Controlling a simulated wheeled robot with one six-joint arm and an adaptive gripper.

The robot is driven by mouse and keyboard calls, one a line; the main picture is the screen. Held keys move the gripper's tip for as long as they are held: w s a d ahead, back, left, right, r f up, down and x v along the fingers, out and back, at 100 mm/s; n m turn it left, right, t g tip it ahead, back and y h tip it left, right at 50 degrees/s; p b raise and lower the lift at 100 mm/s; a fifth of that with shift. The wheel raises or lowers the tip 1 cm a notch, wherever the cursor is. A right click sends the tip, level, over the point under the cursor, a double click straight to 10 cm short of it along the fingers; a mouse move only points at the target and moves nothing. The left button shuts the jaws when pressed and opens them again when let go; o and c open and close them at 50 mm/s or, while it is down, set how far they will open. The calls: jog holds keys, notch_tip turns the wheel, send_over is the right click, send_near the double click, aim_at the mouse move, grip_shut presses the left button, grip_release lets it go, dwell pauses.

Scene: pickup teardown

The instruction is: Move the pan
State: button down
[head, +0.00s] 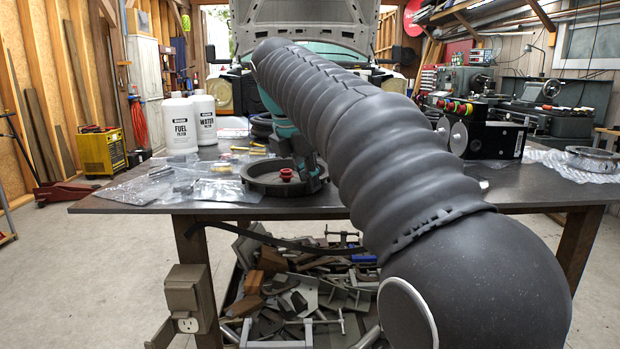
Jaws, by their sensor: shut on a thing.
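The pan (268,189) is a round, shallow, dark pan near the front edge of the table, left of my arm. A small red knob-like part (287,175) shows over its middle. My gripper (310,178) is at the pan's right side, shut on its rim. My arm hides part of the gripper and the pan's right end. I cannot tell whether the pan rests on the table or is slightly lifted.
A black device (497,140) and a metal disc (592,158) stand right. A scrap bin (300,290) sits below.

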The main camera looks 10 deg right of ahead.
jog(key=c, duration=1.2)
grip_release()
jog(key=v, duration=1.2)
